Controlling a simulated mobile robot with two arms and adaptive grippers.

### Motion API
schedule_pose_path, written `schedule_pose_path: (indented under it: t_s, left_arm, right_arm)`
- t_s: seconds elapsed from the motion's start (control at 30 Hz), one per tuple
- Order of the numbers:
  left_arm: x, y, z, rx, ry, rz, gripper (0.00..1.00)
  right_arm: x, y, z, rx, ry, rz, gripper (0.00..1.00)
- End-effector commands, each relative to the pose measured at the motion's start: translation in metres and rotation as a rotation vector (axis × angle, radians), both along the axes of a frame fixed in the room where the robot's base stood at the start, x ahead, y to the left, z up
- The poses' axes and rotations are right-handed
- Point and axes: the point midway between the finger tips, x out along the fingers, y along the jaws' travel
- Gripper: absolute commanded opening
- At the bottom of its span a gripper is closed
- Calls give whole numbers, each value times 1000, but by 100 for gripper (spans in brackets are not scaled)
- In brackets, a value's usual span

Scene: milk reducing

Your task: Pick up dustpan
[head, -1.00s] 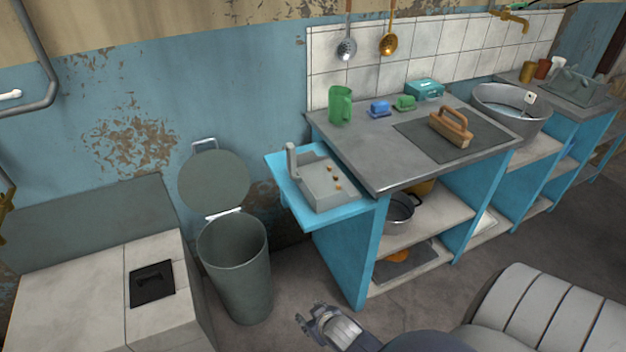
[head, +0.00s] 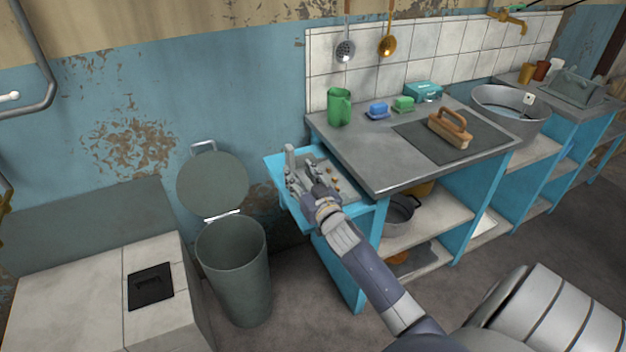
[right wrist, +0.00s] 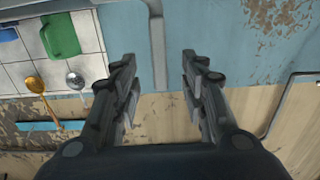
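The dustpan (head: 345,184) is grey, with several small brown bits in it. It rests on the light blue side shelf (head: 274,167) at the left end of the counter, with its handle (head: 290,157) standing up. My right gripper (head: 300,178) is at the dustpan, close to the handle, and hides part of the pan. In the right wrist view the two fingers (right wrist: 160,88) are apart. A grey upright bar, seemingly the handle (right wrist: 157,45), shows between them, with gaps on both sides. My left gripper is not in view.
A grey bin (head: 233,270) with its lid raised stands left of the shelf. On the counter (head: 375,160) are a green mug (head: 339,107), a blue dish (head: 377,110), a green dish (head: 403,104) and a wooden brush (head: 450,130). A pot sits below.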

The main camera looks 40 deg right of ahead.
Motion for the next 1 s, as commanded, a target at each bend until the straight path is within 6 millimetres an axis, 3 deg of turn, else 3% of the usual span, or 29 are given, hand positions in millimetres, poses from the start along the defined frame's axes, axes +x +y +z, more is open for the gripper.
schedule_pose_path:
  t_s: [0.63, 1.0]
  left_arm:
    - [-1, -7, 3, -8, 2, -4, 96]
    - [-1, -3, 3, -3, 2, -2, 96]
  right_arm:
    - [65, -15, 0, -1, 2, -1, 40]
    - [72, -17, 0, 0, 3, 0, 38]
